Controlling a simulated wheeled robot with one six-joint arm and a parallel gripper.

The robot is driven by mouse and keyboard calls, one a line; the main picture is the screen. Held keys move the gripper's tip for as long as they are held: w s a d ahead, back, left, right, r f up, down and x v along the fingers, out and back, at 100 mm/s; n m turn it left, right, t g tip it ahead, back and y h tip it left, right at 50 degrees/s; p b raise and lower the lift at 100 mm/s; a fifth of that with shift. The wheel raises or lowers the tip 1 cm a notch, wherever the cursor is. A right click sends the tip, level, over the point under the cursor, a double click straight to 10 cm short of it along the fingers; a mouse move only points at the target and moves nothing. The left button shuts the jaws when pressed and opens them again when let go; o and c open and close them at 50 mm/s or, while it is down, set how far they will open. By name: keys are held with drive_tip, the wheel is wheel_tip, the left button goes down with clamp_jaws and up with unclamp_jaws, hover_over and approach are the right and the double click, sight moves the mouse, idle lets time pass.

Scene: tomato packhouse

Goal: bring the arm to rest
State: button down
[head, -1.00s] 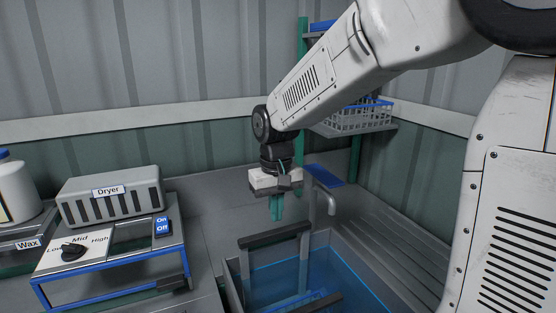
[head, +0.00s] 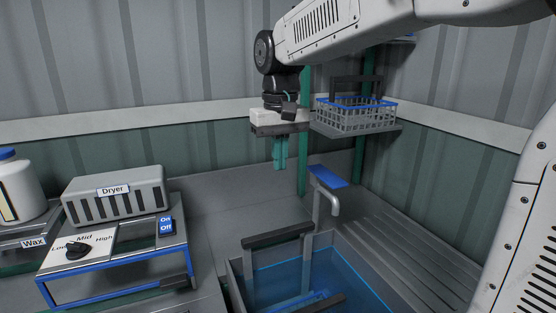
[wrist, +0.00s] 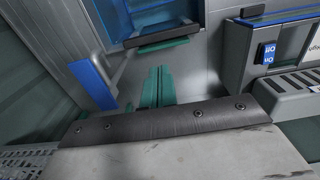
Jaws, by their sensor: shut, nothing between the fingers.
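My gripper (head: 279,153) hangs from the raised arm in the middle of the head view, its teal fingers pointing down. The fingers are together with nothing between them. It is in the air above the counter, behind and above the blue water basin (head: 236,272). In the wrist view the teal fingers (wrist: 157,86) lie side by side, with the basin beyond them at the top.
A wire basket (head: 355,118) sits on a shelf right of my gripper. A tap with a blue lever (head: 327,177) stands behind the basin. The dryer (head: 113,193), its dial panel and a white wax bottle (head: 17,187) are at left.

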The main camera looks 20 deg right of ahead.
drive_tip(key=s+d+f, duration=0.1)
drive_tip(key=s+f, duration=0.2)
drive_tip(key=s, duration=0.5)
drive_tip(key=s+d+f+t, duration=0.1)
drive_tip(key=s+f, duration=0.1)
drive_tip(key=s, duration=0.6)
drive_tip(key=s+d+f, duration=0.1)
drive_tip(key=s+f, duration=0.2)
drive_tip(key=s, duration=0.6)
drive_tip(key=shift+f, duration=0.35)
